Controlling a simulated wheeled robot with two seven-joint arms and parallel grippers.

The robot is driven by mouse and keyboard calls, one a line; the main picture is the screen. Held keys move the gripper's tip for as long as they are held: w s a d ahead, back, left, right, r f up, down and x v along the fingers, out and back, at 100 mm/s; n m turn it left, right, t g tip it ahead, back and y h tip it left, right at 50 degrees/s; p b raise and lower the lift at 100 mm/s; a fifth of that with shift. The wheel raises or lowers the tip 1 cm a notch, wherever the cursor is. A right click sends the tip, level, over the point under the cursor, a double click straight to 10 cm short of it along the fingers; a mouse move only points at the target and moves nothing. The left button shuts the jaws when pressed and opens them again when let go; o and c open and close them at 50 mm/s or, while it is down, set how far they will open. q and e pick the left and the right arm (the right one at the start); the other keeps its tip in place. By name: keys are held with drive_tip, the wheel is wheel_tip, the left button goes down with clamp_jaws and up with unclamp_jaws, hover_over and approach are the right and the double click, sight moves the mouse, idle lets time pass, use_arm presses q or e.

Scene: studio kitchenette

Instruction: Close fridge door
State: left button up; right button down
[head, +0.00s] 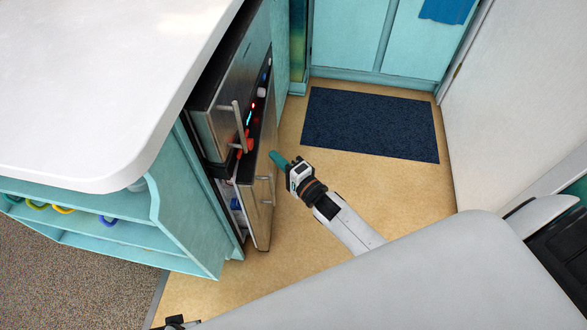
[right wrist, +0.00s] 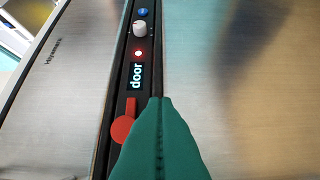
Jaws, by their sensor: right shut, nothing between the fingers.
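The steel fridge has an upper front (head: 232,65) with a bar handle and a lower door (head: 264,190) with its own handle. The lower door stands ajar; a gap on its left shows a blue item (head: 236,204) inside. My right gripper (head: 277,158) is shut and empty, its teal fingers at the lower door's outer face; I cannot tell whether they touch. In the right wrist view, the fingers (right wrist: 160,125) cover part of a black control strip (right wrist: 137,75) reading "door", between two steel fronts. A dark part at the head view's bottom edge may be my left gripper (head: 176,322).
A white countertop (head: 90,80) overhangs teal shelves (head: 100,228) on the left. A dark blue mat (head: 370,124) lies on the floor beyond my right gripper. The tan floor (head: 410,190) is clear there.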

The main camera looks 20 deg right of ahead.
sight(257, 163)
use_arm(q)
drive_tip(key=shift+w+r, duration=0.2)
drive_tip(key=shift+r, duration=0.5)
use_arm(e)
drive_tip(key=shift+w+a, duration=0.3)
drive_tip(key=shift+a, duration=0.3)
drive_tip(key=shift+w+a, duration=0.25)
drive_tip(key=shift+a, duration=0.35)
